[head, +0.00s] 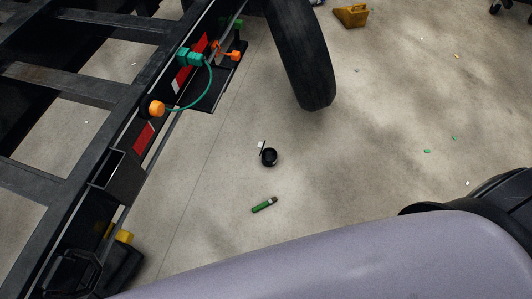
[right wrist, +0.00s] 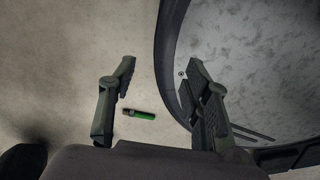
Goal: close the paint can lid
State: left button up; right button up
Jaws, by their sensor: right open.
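A small black round can-like thing (head: 269,157) stands on the concrete floor in the middle of the head view, apparently open at the top. A thin dark piece with a pale end (head: 262,145) sticks up at its upper left; I cannot tell whether it is the lid. My right gripper (right wrist: 161,72) is open in the right wrist view, with nothing held between its fingers. A large grey speckled disc with a dark rim (right wrist: 166,62) lies behind its right finger; I cannot tell what it is. I make out no gripper in the head view.
A green stick-like object with a dark end (head: 264,204) lies on the floor below the can; it also shows between the fingers (right wrist: 138,114). The trailer frame (head: 110,95) fills the left, a tire (head: 303,60) stands behind, and a yellow wedge (head: 351,15) lies far back.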

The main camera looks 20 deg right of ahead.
aim_at(260, 145)
jog(key=z, duration=0.8)
jog(key=j+z, duration=0.4)
jog(key=k+j+z, duration=0.15)
jog(key=z, duration=0.25)
jog(key=j, duration=0.1)
